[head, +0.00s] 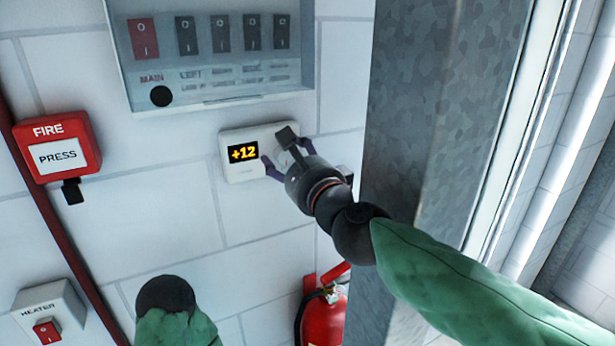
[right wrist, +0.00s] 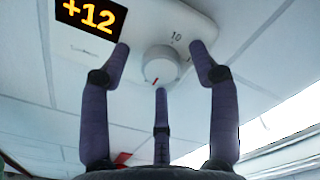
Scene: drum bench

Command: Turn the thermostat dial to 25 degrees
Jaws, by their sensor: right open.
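The white thermostat (head: 243,171) is on the tiled wall, and its display reads +12 in yellow. In the right wrist view the thermostat (right wrist: 190,28) shows a round white dial (right wrist: 163,66) with a red mark pointing to its lower part. A "10" is printed above the dial. My right gripper (head: 285,155) is at the dial side of the thermostat, its fingers open. In the right wrist view its fingers (right wrist: 162,70) are spread around the dial with visible gaps. The dial is mostly hidden by the gripper in the head view. My left gripper is not in view.
A switch panel (head: 215,103) is above the thermostat. A red fire box (head: 57,147) and a heater switch box (head: 48,310) are at the left. A metal pillar (head: 425,110) stands close at the right. A red extinguisher (head: 325,320) is below.

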